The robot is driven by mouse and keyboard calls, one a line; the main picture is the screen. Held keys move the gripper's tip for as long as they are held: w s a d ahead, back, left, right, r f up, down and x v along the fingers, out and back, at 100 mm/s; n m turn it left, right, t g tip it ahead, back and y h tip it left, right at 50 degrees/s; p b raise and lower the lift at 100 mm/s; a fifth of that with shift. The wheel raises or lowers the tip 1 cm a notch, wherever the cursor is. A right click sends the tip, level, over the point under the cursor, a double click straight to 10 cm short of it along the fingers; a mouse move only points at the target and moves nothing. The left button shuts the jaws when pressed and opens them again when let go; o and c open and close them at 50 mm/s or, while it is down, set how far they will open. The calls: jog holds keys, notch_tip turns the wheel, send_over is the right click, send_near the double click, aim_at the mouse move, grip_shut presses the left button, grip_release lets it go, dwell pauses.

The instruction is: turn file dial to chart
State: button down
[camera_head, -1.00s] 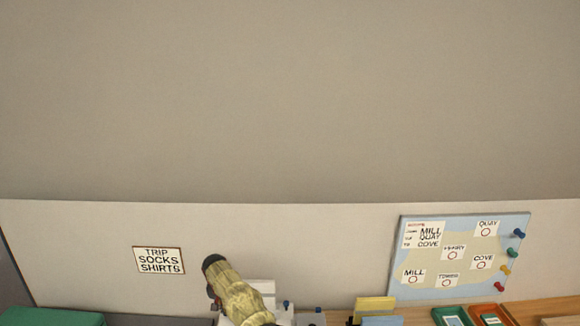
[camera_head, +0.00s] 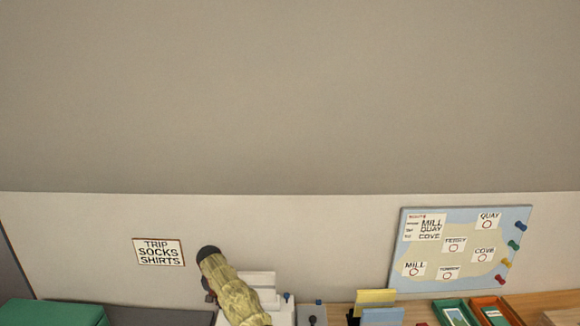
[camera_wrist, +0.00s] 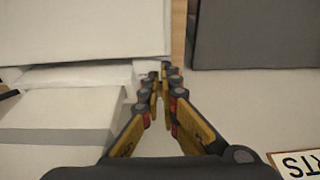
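My gripper (camera_wrist: 163,76) shows in the wrist view with its two fingers drawn together and nothing visible between them. It points at a narrow gap beside a large white block (camera_wrist: 85,30), with a white stepped part (camera_wrist: 60,110) to its left. In the head view my yellowish arm covers part of a white unit (camera_head: 262,282) at the bottom centre. A grey plate with a dark knob (camera_head: 312,320) stands just right of it, cut by the frame edge. I cannot make out which part is the file dial, and no chart label is readable.
A sign reading TRIP SOCKS SHIRTS (camera_head: 158,252) hangs on the low wall. A map board (camera_head: 460,248) with pins is at right. A green box (camera_head: 50,312) is at left.

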jog(key=shift+s+a, duration=0.1)
jog(key=shift+s, duration=0.2)
dwell(0.4)
jog(key=shift+r, duration=0.1)
jog(key=p+v, duration=0.1)
jog(key=v, duration=0.2)
jog(key=w+p+v, duration=0.1)
jog(key=v, duration=0.1)
jog(key=shift+w+r+p, duration=0.1)
jog(key=shift+r+p, duration=0.25)
jog(key=shift+r, duration=0.15)
jog(key=shift+w+d+f+p, duration=0.1)
jog(key=shift+d+f+p, duration=0.3)
jog(key=shift+f+p, duration=0.45)
jog(key=shift+w+d+f+p, duration=0.1)
jog(key=shift+d+f+p, duration=0.4)
jog(key=shift+f, duration=0.55)
jog(key=shift+w+d+f+p, duration=0.1)
jog(key=shift+d+f+p, duration=0.2)
jog(key=shift+f+p, duration=0.6)
jog(key=shift+f, duration=0.25)
